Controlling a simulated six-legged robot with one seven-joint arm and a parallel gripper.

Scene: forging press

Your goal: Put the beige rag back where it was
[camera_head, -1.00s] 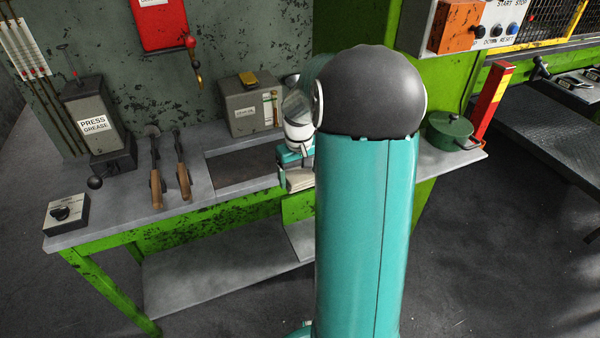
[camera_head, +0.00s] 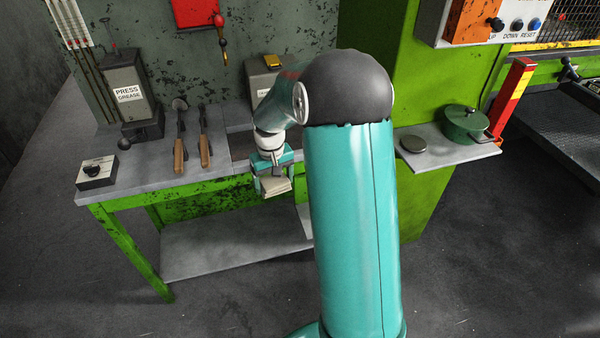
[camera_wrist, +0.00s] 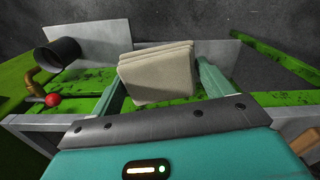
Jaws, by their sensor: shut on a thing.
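The beige rag (camera_wrist: 158,74) is a folded, layered pad between the two fingers of my gripper (camera_wrist: 160,88) in the wrist view. In the head view the rag (camera_head: 276,186) hangs at the end of my gripper (camera_head: 272,172), near the front edge of the grey workbench (camera_head: 150,165). The gripper is shut on the rag. My arm hides part of the bench behind it.
A side shelf (camera_head: 450,153) holds a green pot (camera_head: 465,124) and a round tin (camera_head: 413,144). A lower shelf (camera_head: 235,247) is largely bare.

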